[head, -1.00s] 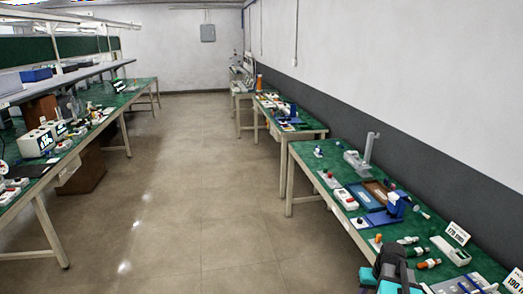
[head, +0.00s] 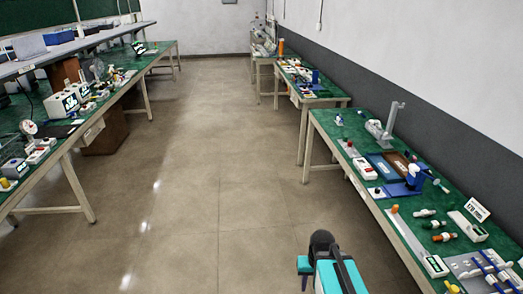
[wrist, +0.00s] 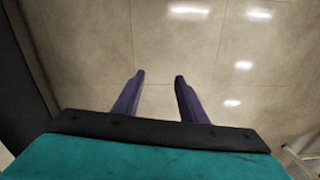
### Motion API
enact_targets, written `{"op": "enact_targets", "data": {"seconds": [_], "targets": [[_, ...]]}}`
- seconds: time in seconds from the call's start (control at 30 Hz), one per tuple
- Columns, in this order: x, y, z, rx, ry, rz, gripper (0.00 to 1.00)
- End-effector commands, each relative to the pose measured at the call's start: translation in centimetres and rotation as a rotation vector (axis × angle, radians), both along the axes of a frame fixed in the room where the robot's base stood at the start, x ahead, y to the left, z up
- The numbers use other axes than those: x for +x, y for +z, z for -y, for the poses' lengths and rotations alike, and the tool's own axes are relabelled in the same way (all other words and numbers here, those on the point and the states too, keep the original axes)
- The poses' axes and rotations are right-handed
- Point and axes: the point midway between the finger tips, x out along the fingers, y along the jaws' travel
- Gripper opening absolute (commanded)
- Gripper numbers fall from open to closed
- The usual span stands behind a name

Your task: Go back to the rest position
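In the wrist view my gripper (wrist: 159,80) shows two dark purple fingers standing apart, with only bare floor between and beyond them. It is open and empty. In the head view my teal and black arm shows at the bottom, over the aisle floor, left of the right-hand bench (head: 400,215). The arm appears apart from the bench.
The right bench holds a blue stand (head: 412,180), a grey stand (head: 385,122) and a card reading 178 (head: 477,209). A left bench (head: 80,134) carries several devices and a dial gauge (head: 28,128). The floor aisle (head: 215,180) between them is clear.

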Motion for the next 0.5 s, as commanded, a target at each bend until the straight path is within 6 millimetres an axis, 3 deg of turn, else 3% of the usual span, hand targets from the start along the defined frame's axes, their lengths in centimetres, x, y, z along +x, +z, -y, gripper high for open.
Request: {"op": "enact_targets", "data": {"seconds": [0.1, 0.5], "targets": [[-0.5, -0.5, -1.5, -0.006, 0.017, -0.003, 0.38], [-5.3, -8.1, -1.4, -0.005, 0.016, -0.112, 0.38]]}}
